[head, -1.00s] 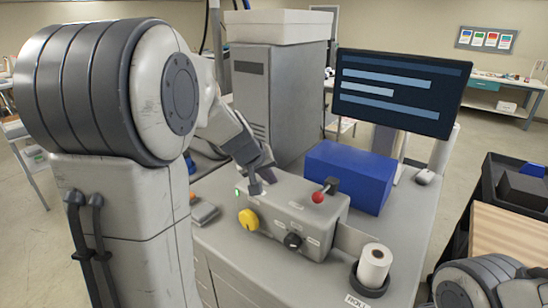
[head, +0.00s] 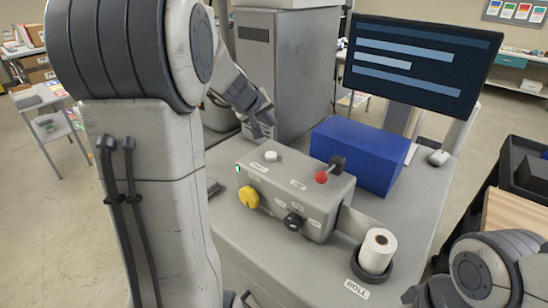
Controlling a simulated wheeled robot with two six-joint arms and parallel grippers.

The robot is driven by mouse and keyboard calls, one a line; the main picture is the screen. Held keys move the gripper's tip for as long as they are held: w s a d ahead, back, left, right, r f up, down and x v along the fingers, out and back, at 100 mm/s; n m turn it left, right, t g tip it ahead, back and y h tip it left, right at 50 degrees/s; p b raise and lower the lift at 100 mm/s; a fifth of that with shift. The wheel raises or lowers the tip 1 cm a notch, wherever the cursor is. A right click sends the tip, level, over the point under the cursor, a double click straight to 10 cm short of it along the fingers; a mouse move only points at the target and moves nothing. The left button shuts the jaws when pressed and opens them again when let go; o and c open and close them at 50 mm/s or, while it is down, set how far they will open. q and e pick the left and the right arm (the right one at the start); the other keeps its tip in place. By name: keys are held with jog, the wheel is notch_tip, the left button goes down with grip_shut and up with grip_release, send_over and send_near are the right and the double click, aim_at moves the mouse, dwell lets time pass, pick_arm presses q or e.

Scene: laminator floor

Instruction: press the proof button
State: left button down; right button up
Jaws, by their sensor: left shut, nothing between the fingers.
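A grey control box (head: 290,200) sits on the machine's grey top. On its upper face is a white round button (head: 271,156) with a small label beside it, too small to read; I cannot confirm that it is the proof button. My left gripper (head: 262,132) is shut and empty, pointing down behind the box, apart from the white button. A small green light (head: 238,169) glows at the box's left end. My right arm shows at the lower right, but its gripper is out of view.
The box also carries a yellow knob (head: 248,196), a black knob (head: 293,222) and a red-balled lever (head: 321,178). A blue block (head: 360,155) stands behind it. A white roll (head: 377,250) stands in a holder to the right. A monitor (head: 420,62) rises behind.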

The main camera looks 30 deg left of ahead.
aim_at(270, 157)
pick_arm(q)
notch_tip(270, 157, down, 7)
jog(key=b, duration=0.5)
jog(key=shift+f+b, duration=0.15)
jog(key=shift+b, duration=0.2)
jog(key=shift+f, duration=0.15)
jog(key=shift+b, duration=0.3)
dwell(1.0)
jog(key=shift+f+b, duration=0.4)
jog(key=shift+b, duration=0.1)
jog(key=shift+f+b, duration=0.6)
jog(key=shift+b, duration=0.05)
dwell(0.7)
jog(key=shift+r, duration=0.1)
jog(key=shift+r+p, duration=0.75)
jog(key=shift+r, duration=0.15)
